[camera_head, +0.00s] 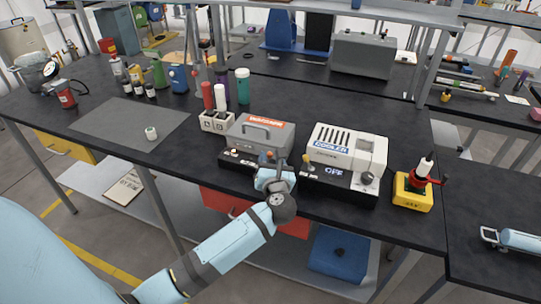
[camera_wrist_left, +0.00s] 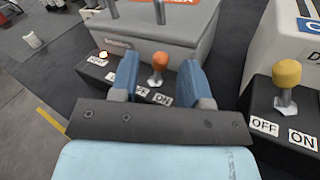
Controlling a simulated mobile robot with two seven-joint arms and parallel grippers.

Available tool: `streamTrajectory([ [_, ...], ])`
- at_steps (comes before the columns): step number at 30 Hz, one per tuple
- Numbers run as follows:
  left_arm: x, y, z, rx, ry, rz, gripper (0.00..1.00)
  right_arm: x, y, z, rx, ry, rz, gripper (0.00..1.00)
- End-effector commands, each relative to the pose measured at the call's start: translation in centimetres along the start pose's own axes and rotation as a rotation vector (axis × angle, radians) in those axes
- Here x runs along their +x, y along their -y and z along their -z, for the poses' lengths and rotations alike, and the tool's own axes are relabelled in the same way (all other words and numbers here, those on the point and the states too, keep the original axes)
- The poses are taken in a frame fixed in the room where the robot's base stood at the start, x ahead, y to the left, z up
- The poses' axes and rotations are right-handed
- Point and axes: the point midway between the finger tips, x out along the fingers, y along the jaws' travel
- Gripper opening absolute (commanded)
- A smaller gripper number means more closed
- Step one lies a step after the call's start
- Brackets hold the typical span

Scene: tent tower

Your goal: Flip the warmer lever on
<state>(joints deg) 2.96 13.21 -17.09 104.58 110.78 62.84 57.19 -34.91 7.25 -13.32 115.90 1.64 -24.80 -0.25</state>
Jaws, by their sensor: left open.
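The warmer (camera_head: 262,133) is a grey box with a handle and an orange-red label, on the dark bench. Its black front base carries a short lever with an orange knob (camera_wrist_left: 160,62), seen in the left wrist view. My left gripper (camera_head: 277,170) is at the warmer's front right. In the left wrist view its two blue fingers (camera_wrist_left: 158,78) are open, one on each side of the orange-knobbed lever. I cannot tell whether they touch it. Small white labels below the lever are partly hidden by the fingers. My right gripper is not in view.
The white cooler (camera_head: 345,150) stands close on the right, with a yellow-knobbed lever (camera_wrist_left: 287,75) on its base. A yellow block with a red-and-white tool (camera_head: 413,190) is further right. Several bottles stand behind the warmer. The grey mat (camera_head: 115,122) at left holds one small white object.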

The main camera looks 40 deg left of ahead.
Motion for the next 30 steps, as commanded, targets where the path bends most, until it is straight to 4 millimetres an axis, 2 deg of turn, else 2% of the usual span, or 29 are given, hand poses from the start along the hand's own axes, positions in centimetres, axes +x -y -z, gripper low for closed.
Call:
streamTrajectory([
  [6,1.7,0.0,0.0,0.0,0.0,0.0,0.43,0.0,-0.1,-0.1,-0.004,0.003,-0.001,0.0],
  [14,1.8,0.0,0.0,0.0,-0.001,0.0,0.43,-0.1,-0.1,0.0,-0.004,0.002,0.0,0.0],
  [15,1.8,0.0,0.0,0.0,-0.001,0.0,0.4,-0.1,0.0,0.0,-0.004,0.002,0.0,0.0],
  [20,1.8,0.0,0.0,0.0,0.0,0.0,0.04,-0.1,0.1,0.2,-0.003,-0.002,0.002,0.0],
  [21,1.8,0.0,0.0,0.0,0.0,0.0,0.0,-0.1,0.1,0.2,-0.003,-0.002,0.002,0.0],
  [26,1.7,0.1,0.1,0.017,0.008,-0.004,0.0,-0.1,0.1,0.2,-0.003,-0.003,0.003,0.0],
  [30,1.5,0.5,0.3,0.101,0.05,-0.018,0.0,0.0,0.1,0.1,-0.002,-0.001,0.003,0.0],
])
